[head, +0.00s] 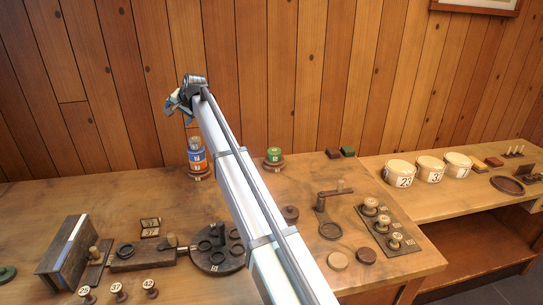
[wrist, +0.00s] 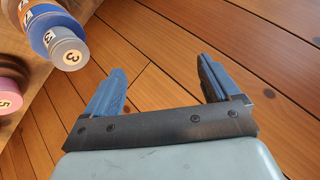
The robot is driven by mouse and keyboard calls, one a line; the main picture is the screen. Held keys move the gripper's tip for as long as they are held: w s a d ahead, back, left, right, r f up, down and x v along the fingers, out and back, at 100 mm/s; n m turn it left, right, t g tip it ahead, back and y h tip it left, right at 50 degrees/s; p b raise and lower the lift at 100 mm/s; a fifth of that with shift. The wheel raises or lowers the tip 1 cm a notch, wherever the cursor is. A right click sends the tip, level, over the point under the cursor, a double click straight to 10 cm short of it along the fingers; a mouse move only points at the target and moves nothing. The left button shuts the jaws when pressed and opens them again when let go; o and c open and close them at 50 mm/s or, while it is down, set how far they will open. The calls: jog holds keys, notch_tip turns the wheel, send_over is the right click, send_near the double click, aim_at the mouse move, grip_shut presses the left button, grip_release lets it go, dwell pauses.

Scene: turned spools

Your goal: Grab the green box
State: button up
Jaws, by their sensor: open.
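The green box (head: 347,151) is a small dark green block near the back right of the main table, close to the plank wall. A dark reddish-brown block (head: 333,153) sits just left of it. My gripper (head: 180,104) is raised in front of the wall, well to the left of the green box and far above the table. In the wrist view my gripper (wrist: 160,82) shows two blue fingers spread apart with nothing between them. The green box does not show in the wrist view.
A stack of blue and orange spools (head: 197,158) stands below my gripper; its grey top (wrist: 70,53) shows close in the wrist view. A green spool (head: 273,155) stands left of the box. White drums (head: 400,173) stand to the right. My arm crosses the table's middle.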

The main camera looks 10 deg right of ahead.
jog(key=w+d+f+n+g+h, duration=0.1)
jog(key=d+f+g+h, duration=0.1)
jog(key=d, duration=0.8)
jog(key=w+d+f+g+h, duration=0.1)
jog(key=d+f+g, duration=0.1)
jog(key=d, duration=0.7)
jog(key=g+h, duration=0.2)
jog(key=g, duration=0.2)
send_over(274, 150)
notch_tip(274, 150, down, 2)
jog(key=shift+n, duration=0.4)
jog(key=f, duration=0.8)
jog(key=shift+w+d+f, duration=0.1)
jog(key=shift+w+f, duration=0.15)
jog(key=shift+s+f, duration=0.15)
jog(key=shift+f, duration=1.2)
jog(key=shift+s+f, duration=0.15)
jog(key=shift+f, duration=1.2)
jog(key=shift+c, duration=0.3)
jog(key=c, duration=1.1)
